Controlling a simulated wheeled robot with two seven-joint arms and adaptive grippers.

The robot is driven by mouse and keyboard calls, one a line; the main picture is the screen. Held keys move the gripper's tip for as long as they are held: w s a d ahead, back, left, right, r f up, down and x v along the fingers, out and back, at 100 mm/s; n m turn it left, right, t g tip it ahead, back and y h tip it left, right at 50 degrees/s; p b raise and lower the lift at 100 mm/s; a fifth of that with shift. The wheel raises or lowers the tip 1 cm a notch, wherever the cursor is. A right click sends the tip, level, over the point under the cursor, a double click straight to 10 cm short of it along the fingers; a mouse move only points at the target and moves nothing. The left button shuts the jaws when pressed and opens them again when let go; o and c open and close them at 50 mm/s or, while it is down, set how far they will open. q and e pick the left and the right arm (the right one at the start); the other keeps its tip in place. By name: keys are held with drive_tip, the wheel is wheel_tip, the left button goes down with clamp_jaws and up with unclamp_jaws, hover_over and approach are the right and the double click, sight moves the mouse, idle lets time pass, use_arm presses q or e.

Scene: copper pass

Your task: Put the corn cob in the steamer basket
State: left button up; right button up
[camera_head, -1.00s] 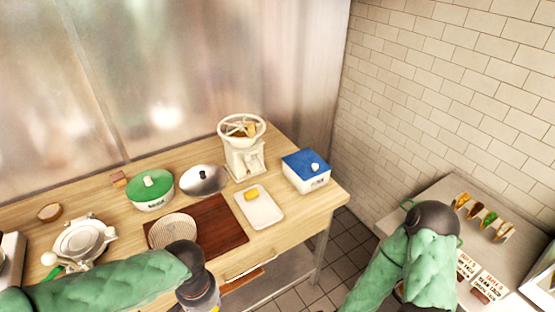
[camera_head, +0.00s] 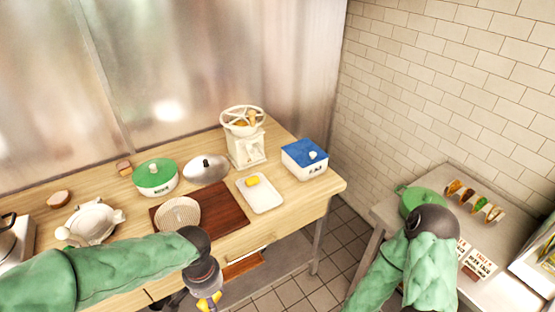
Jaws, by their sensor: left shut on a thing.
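My left gripper (camera_head: 206,296) reaches over the near edge of the wooden table, pointing down. It is shut on a small yellow thing that looks like the corn cob (camera_head: 211,300), mostly hidden by the fingers and cut by the bottom of the picture. A round, pale, ribbed dish, which may be the steamer basket (camera_head: 179,212), sits on a dark brown board, behind my left wrist and partly covered by it. My right arm comes in at lower right; its gripper does not show.
The brown board (camera_head: 228,212) lies mid-table. Around it are a green-lidded pot (camera_head: 155,178), a metal lid (camera_head: 206,168), a white tray (camera_head: 263,197) with a yellow piece, a cream grinder (camera_head: 245,145) and a blue-lidded box (camera_head: 305,158). A side counter at right holds a green pot (camera_head: 413,198) and tacos.

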use_arm(q)
drive_tip(key=w+a+f+n+b, duration=0.1)
drive_tip(key=w+f+n+b, duration=0.1)
drive_tip(key=w+f, duration=1.1)
drive_tip(key=shift+a+f+b, duration=0.25)
drive_tip(key=shift+b, duration=0.65)
